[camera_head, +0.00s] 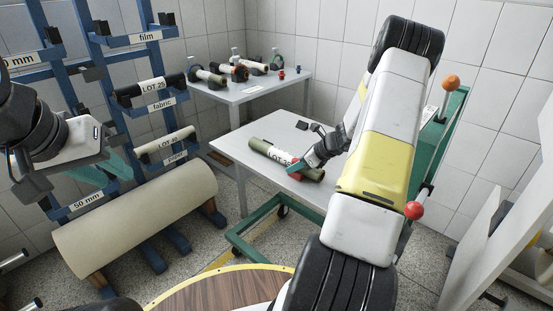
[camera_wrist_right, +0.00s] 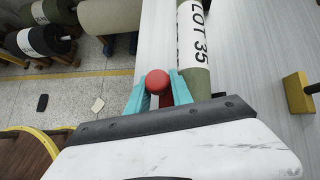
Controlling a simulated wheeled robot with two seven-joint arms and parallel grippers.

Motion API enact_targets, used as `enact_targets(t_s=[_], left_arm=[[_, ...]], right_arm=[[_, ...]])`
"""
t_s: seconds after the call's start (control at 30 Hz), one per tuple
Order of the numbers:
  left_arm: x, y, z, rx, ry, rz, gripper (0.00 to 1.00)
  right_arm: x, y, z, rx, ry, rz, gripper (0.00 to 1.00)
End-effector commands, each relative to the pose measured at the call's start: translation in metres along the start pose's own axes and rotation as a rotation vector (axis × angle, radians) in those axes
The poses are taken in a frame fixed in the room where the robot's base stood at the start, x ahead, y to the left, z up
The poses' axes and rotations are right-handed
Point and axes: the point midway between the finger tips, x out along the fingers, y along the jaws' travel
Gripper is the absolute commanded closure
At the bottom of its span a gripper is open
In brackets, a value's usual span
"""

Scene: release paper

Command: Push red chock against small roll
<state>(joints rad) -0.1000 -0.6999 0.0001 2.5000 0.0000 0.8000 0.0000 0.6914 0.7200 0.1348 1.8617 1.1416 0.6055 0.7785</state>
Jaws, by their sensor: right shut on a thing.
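The small roll (camera_head: 270,149), olive green with a white LOT 35 band, lies on the near white table. It also shows in the right wrist view (camera_wrist_right: 194,74). The red chock (camera_head: 295,164) is beside the roll's near side, toward its right end; in the right wrist view its round red top (camera_wrist_right: 157,82) shows. My right gripper (camera_wrist_right: 157,95) is shut on the red chock, with teal fingers on either side. The chock looks very close to the roll; I cannot tell whether they touch. My left gripper (camera_head: 103,167) has its teal fingers apart, away from the table.
A yellow block (camera_wrist_right: 298,92) stands on the table across the roll. A blue rack (camera_head: 91,55) with labelled rolls and a large beige roll (camera_head: 140,222) stand left. A second table (camera_head: 248,90) with several small items is behind. A round wooden tabletop (camera_head: 222,291) is in front.

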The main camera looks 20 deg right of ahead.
Motion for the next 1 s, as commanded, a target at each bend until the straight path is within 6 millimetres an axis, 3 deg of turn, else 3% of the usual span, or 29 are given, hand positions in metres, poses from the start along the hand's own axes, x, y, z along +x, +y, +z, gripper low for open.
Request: enact_targets(t_s=[0.23,0.27,0.33,0.77,1.0], left_arm=[[0.0,0.0,0.0,0.0,0.0,0.0,0.67],[0.0,0.0,0.0,0.0,0.0,0.0,0.67],[0.0,0.0,0.0,0.0,0.0,0.0,0.67],[0.0,0.0,0.0,0.0,0.0,0.0,0.67],[0.0,0.0,0.0,0.0,0.0,0.0,0.67]], right_arm=[[-0.001,-0.004,-0.001,0.001,0.004,-0.009,1.0],[-0.002,-0.004,-0.001,0.001,0.004,-0.009,0.67],[-0.002,-0.005,-0.001,0.001,0.004,-0.01,0.54],[-0.002,-0.003,-0.003,0.004,0.007,-0.014,0.53],[-0.003,0.024,0.002,0.003,0.006,-0.012,0.53]])
